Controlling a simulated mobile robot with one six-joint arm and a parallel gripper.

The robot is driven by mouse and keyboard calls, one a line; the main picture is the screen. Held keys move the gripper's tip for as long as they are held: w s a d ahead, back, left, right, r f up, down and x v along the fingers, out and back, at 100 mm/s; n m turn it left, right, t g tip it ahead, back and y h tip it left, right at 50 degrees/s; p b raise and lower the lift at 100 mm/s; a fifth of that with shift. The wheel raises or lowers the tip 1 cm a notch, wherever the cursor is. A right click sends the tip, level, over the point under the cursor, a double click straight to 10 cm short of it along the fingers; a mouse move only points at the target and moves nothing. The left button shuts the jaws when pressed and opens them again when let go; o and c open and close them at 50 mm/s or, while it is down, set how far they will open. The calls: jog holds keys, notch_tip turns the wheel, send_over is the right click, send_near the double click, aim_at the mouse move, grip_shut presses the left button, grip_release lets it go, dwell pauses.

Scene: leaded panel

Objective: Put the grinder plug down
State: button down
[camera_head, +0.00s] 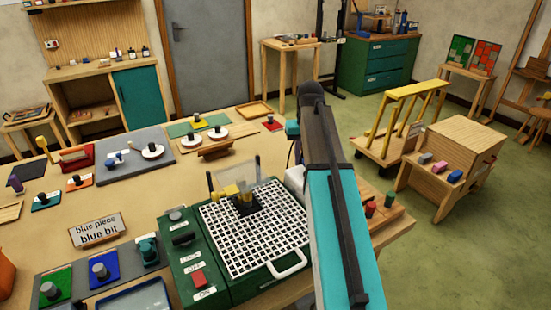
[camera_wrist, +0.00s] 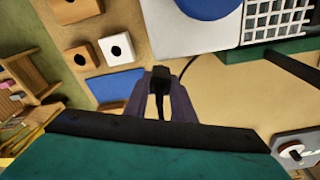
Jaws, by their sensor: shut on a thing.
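The grinder plug (camera_wrist: 160,77) is a small black block, seen in the wrist view between my fingertips. My gripper (camera_wrist: 161,88) is shut on it, with its two dark purple fingers on either side. A thin dark cord (camera_wrist: 188,66) runs from near the plug up toward the grinder. In the wrist view the plug is over the tan tabletop, beside a blue patch (camera_wrist: 115,84); I cannot tell its height. The grinder (camera_head: 254,225) has a green base and white grid top in the head view.
A white body with a blue disc (camera_wrist: 205,8) is above.

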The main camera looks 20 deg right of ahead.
jog(key=s+d+r+m+p, duration=0.1)
jog(key=s+d+m+p, duration=0.1)
jog(key=s+d, duration=1.2)
jog(key=s+d+r+m+p, duration=0.2)
jog(key=s+d, duration=1.2)
jog(key=d, duration=0.6)
jog(key=shift+s+r+m+h, duration=0.15)
jog(key=shift+s+m+h, duration=0.15)
jog(key=shift+s, duration=0.1)
